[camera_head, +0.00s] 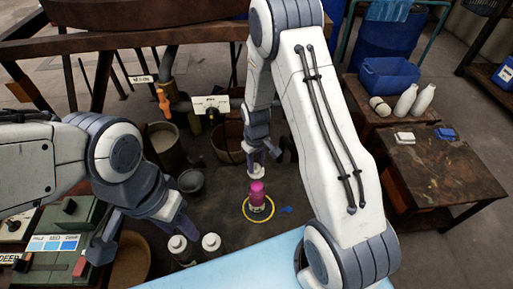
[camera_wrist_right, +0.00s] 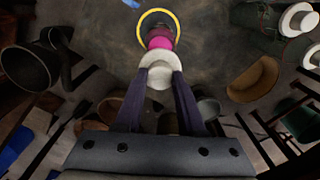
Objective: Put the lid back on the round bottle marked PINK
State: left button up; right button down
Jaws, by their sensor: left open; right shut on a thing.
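The round pink bottle (camera_head: 258,190) stands upright inside a yellow ring (camera_head: 246,214) on the dark surface. It also shows in the right wrist view (camera_wrist_right: 159,38), partly hidden behind the lid. My right gripper (camera_head: 257,158) points down above the bottle and is shut on a white lid (camera_head: 256,171). The lid sits between the fingertips in the right wrist view (camera_wrist_right: 159,76). It is just over the bottle's top; I cannot tell whether they touch. My left gripper (camera_head: 143,236) is open and empty at the left, near two white-capped bottles. No marking is readable on the bottle.
Two white-capped bottles (camera_head: 211,243) stand at the near left. A grey pot (camera_head: 191,183) and larger vats stand behind. A panel with coloured swatches (camera_head: 55,242) is at far left. A side table with a blue bin (camera_head: 385,75) is at right.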

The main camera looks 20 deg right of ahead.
jog(key=n+p, duration=0.1)
jog(key=p, duration=0.4)
jog(key=shift+s+r+n, duration=0.1)
jog(key=shift+r+n, duration=0.2)
jog(key=shift+n, duration=0.1)
pick_arm(q)
notch_tip(320, 180, up, 9)
jog(key=p, duration=0.2)
pick_arm(e)
jog(key=shift+f+n, duration=0.3)
jog(key=shift+f, duration=0.05)
jog(key=shift+s+f, duration=0.1)
jog(key=shift+f, duration=0.05)
pick_arm(q)
jog(key=shift+f+b, duration=2.4)
jog(key=shift+b, duration=0.3)
pick_arm(e)
jog(key=shift+d+f, duration=0.1)
jog(key=shift+f, duration=3.15)
pick_arm(q)
jog(key=shift+f, duration=0.15)
pick_arm(e)
jog(key=shift+f, duration=0.15)
grip_release()
